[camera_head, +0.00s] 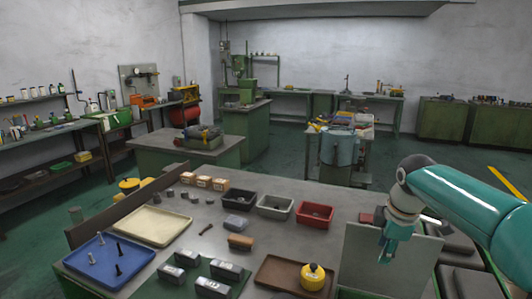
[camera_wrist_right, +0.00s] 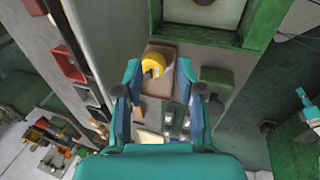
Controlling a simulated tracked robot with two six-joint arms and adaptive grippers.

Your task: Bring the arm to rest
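My right arm (camera_head: 465,205) comes in from the right, teal with a grey wrist joint. My right gripper (camera_head: 387,255) points down in front of a grey upright panel (camera_head: 415,265) at the bench's right end. In the right wrist view the gripper (camera_wrist_right: 157,92) has its two fingers apart with nothing held between them. A yellow round object (camera_wrist_right: 153,65) shows beyond the fingers, apart from them; it stands on a brown tray (camera_head: 275,272). A small teal part (camera_wrist_right: 305,98) at the right wrist view's edge may be my left gripper; its state is unclear.
The workbench (camera_head: 205,240) carries a blue tray with bolts (camera_head: 105,280), a cream tray (camera_head: 150,226), black (camera_head: 240,198), grey (camera_head: 275,213) and red bins (camera_head: 314,220), and several metal blocks (camera_head: 225,270). A blue drum (camera_head: 340,148) stands behind. Open floor (camera_head: 300,150) lies beyond the bench.

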